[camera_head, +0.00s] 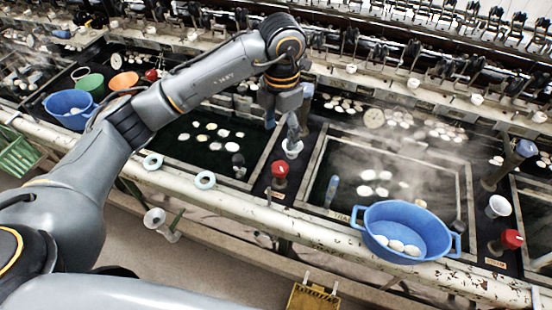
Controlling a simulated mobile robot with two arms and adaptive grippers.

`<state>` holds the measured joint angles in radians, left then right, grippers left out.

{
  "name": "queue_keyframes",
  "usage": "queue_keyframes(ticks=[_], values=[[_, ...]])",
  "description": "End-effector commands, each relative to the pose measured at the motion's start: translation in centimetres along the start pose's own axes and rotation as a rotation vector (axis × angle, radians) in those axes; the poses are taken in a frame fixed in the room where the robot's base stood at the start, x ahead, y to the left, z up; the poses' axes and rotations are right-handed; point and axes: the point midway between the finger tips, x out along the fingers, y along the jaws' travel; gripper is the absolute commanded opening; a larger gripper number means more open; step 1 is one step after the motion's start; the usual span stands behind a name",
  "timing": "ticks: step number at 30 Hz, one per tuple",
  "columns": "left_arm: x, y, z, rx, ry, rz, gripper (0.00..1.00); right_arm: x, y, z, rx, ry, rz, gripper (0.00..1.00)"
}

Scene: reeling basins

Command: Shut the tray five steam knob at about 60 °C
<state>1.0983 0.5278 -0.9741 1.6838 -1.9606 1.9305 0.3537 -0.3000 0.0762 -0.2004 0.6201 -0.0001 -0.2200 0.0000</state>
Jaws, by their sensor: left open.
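One red steam knob (279,170) stands on a dark post at the left of the steaming basin (312,165). A second red knob (512,239) stands to the right of that basin, above a small label that seems to read STEAM. I cannot read a tray number at either knob. No temperature reading is legible. My left gripper (285,118) points down above the strip between two basins, open and empty, above and beyond the first red knob and apart from it. A white cup-like fitting (292,148) lies just below its fingers. My right gripper is not in view.
A blue basin (440,226) with cocoons sits on the front edge of the steaming basin. Blue (62,118), green and orange bowls stand at the left. A pale pipe rail (235,197) runs along the front. Reeling machinery lines the back.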

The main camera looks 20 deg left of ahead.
Motion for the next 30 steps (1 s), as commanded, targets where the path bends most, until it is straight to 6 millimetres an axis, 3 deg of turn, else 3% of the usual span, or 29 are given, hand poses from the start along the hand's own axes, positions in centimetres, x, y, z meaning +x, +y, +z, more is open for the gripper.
queue_keyframes(ticks=[16, 22, 30], values=[[10.5, 0.0, -0.2, 0.002, 0.004, -0.001, 0.65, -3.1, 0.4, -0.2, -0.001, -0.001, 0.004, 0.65], [12.3, 0.0, -0.1, 0.003, 0.002, 0.0, 0.65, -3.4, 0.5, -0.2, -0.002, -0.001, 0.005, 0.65], [12.6, 0.0, -0.1, 0.005, 0.001, 0.001, 0.65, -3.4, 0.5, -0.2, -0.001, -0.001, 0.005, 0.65]])
